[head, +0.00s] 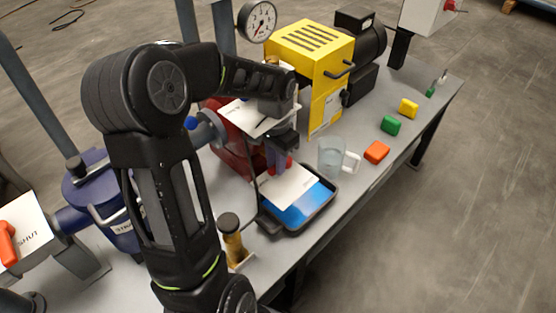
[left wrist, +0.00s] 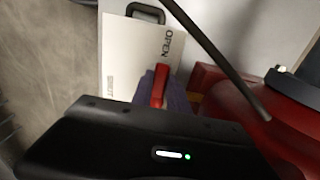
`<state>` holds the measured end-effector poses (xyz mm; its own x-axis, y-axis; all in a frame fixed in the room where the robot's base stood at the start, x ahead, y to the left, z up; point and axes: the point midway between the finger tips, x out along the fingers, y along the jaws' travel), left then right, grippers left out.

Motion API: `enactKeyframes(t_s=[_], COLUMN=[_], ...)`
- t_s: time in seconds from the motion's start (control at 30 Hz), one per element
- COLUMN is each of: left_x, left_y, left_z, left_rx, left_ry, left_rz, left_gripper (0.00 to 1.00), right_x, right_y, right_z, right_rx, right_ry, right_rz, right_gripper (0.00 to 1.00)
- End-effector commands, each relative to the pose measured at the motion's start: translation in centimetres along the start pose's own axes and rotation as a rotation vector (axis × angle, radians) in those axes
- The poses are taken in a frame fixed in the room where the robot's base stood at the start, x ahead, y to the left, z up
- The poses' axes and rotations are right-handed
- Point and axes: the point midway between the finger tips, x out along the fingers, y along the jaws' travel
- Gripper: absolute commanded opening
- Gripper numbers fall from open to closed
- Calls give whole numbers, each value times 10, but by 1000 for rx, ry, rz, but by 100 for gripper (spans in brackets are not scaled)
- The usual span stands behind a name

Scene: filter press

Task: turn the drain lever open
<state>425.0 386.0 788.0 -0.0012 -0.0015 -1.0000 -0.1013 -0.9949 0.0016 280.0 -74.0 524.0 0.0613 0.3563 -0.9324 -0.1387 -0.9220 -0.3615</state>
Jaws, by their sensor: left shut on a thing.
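The red drain lever (left wrist: 159,86) shows in the left wrist view in front of a white plate (left wrist: 130,55) marked OPEN and SHUT. The lever's visible end lies nearer the word OPEN than SHUT. In the head view the white plate (head: 287,188) lies above a black tray with a blue inside (head: 305,209). My left gripper (head: 279,160) is shut on the lever, and only a little red shows by its fingers. In the left wrist view my gripper's dark body hides the lever's lower part. My right gripper is not in view.
A glass mug (head: 332,157) stands right of the tray. Orange (head: 376,152), green (head: 391,125) and yellow (head: 408,108) blocks lie along the bench edge. A yellow machine (head: 315,60) stands behind. A brass, black-topped post (head: 232,240) stands near the tray. Another SHUT plate (head: 28,232) is far left.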

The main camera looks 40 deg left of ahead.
Motion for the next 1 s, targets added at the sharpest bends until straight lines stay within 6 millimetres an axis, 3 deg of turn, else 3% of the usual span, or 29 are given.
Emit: enactKeyframes(t_s=[0.17, 0.2, 0.47, 1.0], left_x=[0, 0, 0, 1], left_y=[0, 0, 0, 1], left_z=[0, 0, 0, 0], left_rx=[3, 2, 0, -18], left_ry=[2, 2, 1, 1], left_rz=[-2, -2, -2, -2], left_gripper=[0, 22, 42, 42], right_x=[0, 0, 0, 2], right_y=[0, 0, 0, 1], right_z=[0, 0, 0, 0], right_rx=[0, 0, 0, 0], right_ry=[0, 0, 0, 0], right_rz=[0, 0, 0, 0], right_gripper=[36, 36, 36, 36])
